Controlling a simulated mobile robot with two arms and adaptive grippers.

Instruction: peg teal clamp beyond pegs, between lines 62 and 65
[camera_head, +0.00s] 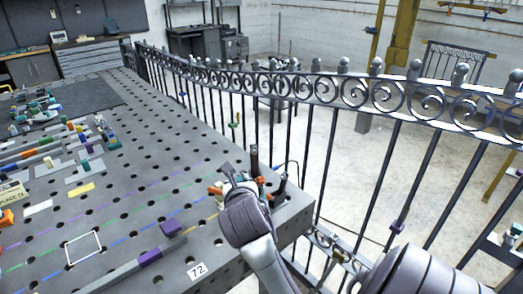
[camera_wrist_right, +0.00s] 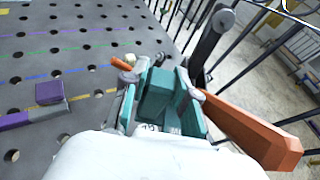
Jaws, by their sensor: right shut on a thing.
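The teal clamp (camera_wrist_right: 158,95) is between the fingers of my right gripper in the right wrist view, with an orange bar (camera_wrist_right: 250,132) sticking out beside it to the right. In the head view my right gripper (camera_head: 236,178) is at the table's corner near the gate, and its own wrist hides most of the clamp. A dark upright peg (camera_head: 254,158) stands just beyond the gripper; a dark post also shows in the wrist view (camera_wrist_right: 212,38). I cannot tell whether the clamp touches it. My left gripper is out of view.
The perforated grey table (camera_head: 150,150) carries coloured lines and a "72" label (camera_head: 196,271). A grey bar with purple blocks (camera_head: 150,258) lies near the front. Several clamps and parts (camera_head: 50,145) crowd the left side.

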